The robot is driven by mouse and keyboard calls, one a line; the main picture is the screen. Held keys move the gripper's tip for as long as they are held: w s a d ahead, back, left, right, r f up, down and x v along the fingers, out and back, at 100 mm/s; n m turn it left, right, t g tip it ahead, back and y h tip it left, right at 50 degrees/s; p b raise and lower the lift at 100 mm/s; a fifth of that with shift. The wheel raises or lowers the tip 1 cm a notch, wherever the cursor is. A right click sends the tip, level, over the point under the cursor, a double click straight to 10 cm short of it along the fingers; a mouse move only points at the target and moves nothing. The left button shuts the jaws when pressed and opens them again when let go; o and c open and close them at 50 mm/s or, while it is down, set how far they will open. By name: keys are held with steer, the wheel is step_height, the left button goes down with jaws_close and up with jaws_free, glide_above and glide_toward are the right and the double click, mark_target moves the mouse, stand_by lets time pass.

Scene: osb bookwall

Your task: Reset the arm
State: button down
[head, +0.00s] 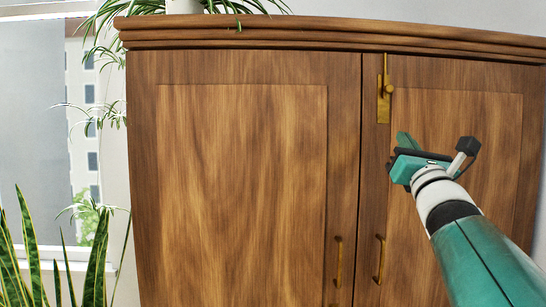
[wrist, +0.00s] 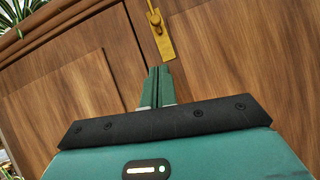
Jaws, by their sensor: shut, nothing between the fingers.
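My gripper (head: 403,139) is raised in front of the right door of a wooden cabinet, just below a brass latch (head: 384,92). In the wrist view the green fingers of my gripper (wrist: 158,72) are together, with nothing between them. The brass latch also shows in the wrist view (wrist: 164,44), just beyond the fingertips. The gripper looks apart from the latch, but the exact gap cannot be told. My teal and white arm comes in from the lower right in the head view.
The wooden cabinet (head: 240,180) fills most of the head view, both doors shut. Brass handles (head: 338,262) and (head: 380,258) stand out low near the middle seam. A trailing plant (head: 105,18) sits on top. A spiky plant (head: 30,245) and window are at left.

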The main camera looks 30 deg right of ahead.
steer(key=shift+s+a, duration=0.1)
steer(key=shift+s, duration=0.05)
steer(key=w+a+f+m+g+y, duration=0.3)
steer(key=w+a+f+m+y, duration=0.15)
steer(key=a+f+m, duration=0.6)
steer(key=w+a+f+m+g+y, duration=0.4)
steer(key=w+a+f+m, duration=0.3)
steer(key=f, duration=0.6)
steer(key=s+a+f+m+g+y, duration=0.3)
steer(key=s+a+f, duration=0.3)
steer(key=a+f, duration=0.3)
steer(key=s+a+f+m+g+y, duration=0.3)
steer(key=s+a+f+m, duration=0.3)
steer(key=a+f, duration=0.4)
steer(key=a+g, duration=0.1)
steer(key=a, duration=0.2)
steer(key=shift+f, duration=0.25)
steer(key=shift+d, duration=0.15)
